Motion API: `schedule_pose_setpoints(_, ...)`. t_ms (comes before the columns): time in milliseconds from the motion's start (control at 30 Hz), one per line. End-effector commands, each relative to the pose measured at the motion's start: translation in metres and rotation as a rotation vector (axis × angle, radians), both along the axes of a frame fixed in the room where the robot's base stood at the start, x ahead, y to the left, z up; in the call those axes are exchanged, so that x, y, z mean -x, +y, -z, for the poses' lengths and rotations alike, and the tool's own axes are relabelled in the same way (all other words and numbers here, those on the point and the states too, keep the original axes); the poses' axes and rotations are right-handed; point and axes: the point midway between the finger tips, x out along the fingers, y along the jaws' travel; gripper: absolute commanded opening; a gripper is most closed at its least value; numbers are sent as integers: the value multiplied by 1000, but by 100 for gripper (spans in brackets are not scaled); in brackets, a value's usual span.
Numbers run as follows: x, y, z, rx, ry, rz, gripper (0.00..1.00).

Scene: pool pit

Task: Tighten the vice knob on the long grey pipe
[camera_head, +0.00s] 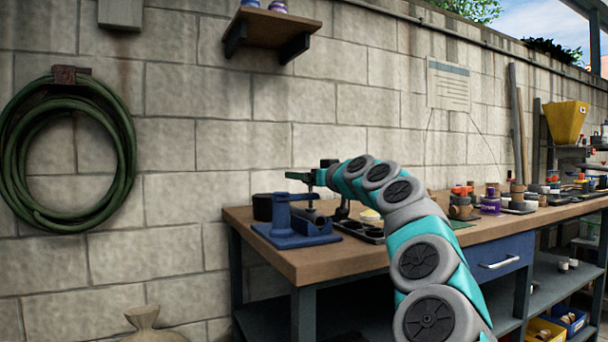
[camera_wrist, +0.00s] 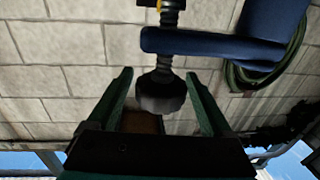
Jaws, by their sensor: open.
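A blue vice (camera_head: 298,228) stands on the near left end of the workbench. In the wrist view its blue arm (camera_wrist: 210,45) crosses at the upper right, with a threaded screw (camera_wrist: 168,20) running down to a dark round knob (camera_wrist: 162,92). My gripper (camera_wrist: 157,78) is open, its two green fingers apart on either side of the knob in the picture. No contact with the knob shows, and I cannot tell the depth between them. In the head view my gripper (camera_head: 308,179) is above the vice, partly hidden by my arm. I cannot make out a long grey pipe in the vice.
The wooden workbench (camera_head: 345,262) runs right along a block wall. A dark tray (camera_head: 362,232) and a black round container (camera_head: 263,207) are close to the vice. A small wall shelf (camera_head: 270,27) hangs above. A green hose (camera_head: 125,150) hangs at left.

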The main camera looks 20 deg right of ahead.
Motion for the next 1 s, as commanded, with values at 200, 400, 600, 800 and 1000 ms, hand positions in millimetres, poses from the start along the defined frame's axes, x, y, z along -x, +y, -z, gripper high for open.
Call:
schedule_pose_setpoints(200, -8, 2, 0, 2, -1, 0, 84)
schedule_pose_setpoints(400, -8, 2, 0, 1, -2, 0, 84)
schedule_pose_setpoints(600, -8, 2, 0, 1, -2, 1, 72)
schedule_pose_setpoints(800, -8, 2, 0, 1, -1, 1, 49)
schedule_pose_setpoints(1000, -8, 2, 0, 1, -1, 0, 27)
